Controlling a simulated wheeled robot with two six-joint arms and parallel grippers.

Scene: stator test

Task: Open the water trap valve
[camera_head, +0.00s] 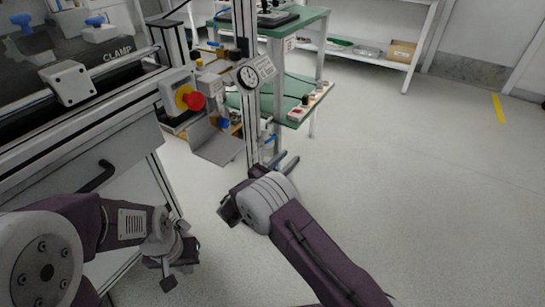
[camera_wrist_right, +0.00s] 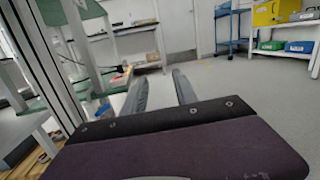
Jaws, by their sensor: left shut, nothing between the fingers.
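A small blue-topped fitting (camera_head: 223,123) sits by the metal plate on the upright frame, and another blue fitting (camera_head: 271,138) shows lower, behind the post. I cannot tell which one is the water trap valve. My right gripper (camera_head: 288,160) is in front of the lower part of the frame, just below that second blue fitting. In the right wrist view its two fingers (camera_wrist_right: 160,88) are apart with nothing between them. My left gripper (camera_head: 172,270) hangs low at the left, beside the bench, shut and empty, away from both fittings.
A round gauge (camera_head: 247,76) and a red emergency button (camera_head: 194,101) are on the frame. A grey metal plate (camera_head: 217,145) juts out below. A green-topped table (camera_head: 305,95) stands behind. The floor (camera_head: 420,190) to the right is clear.

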